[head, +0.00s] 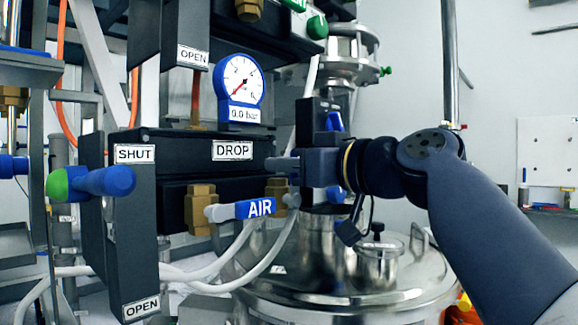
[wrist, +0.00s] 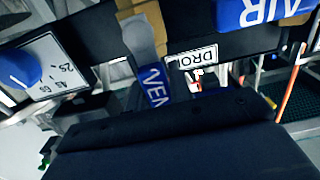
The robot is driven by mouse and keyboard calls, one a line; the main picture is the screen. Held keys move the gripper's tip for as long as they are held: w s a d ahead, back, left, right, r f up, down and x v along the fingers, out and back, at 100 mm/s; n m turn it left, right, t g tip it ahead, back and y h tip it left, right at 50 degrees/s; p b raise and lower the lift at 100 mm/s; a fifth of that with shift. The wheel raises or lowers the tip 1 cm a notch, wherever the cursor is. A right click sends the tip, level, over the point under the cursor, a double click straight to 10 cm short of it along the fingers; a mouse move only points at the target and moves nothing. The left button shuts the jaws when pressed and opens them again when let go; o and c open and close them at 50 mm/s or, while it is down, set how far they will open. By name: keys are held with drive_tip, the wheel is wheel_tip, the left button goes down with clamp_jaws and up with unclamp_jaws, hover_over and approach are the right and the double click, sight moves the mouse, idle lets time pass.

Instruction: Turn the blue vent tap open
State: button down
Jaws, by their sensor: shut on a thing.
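The blue vent tap (wrist: 155,85), lettered "VEN" with the rest hidden, shows in the wrist view. Its handle runs from a grey hub by a brass body down behind my gripper. My gripper (head: 280,165) reaches in from the right in the head view, level with the lower edge of the DROP box. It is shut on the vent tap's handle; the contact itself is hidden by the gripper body. I cannot make out the vent tap in the head view. How far the tap is turned is unclear.
A blue AIR tap (head: 255,209) lies roughly level just below my gripper. A blue-rimmed gauge (head: 239,80) reads 0.0 bar. A green and blue lever (head: 92,183) sticks out between SHUT and OPEN labels. A steel vessel lid (head: 345,290) is below; white hoses run left.

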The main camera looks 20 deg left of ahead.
drive_tip(key=c, duration=1.3)
unclamp_jaws()
drive_tip(key=shift+d, duration=0.1)
drive_tip(key=b+v, duration=0.1)
drive_tip(key=v, duration=0.9)
drive_tip(key=shift+s+d+f, duration=0.1)
drive_tip(key=shift+s+d, duration=0.1)
drive_tip(key=shift+d, duration=0.05)
drive_tip(key=shift+a, duration=0.15)
drive_tip(key=p+x, duration=0.1)
drive_tip(key=x, duration=0.9)
drive_tip(key=shift+w+a, duration=0.2)
drive_tip(key=shift+a, duration=0.1)
drive_tip(key=shift+d, duration=0.15)
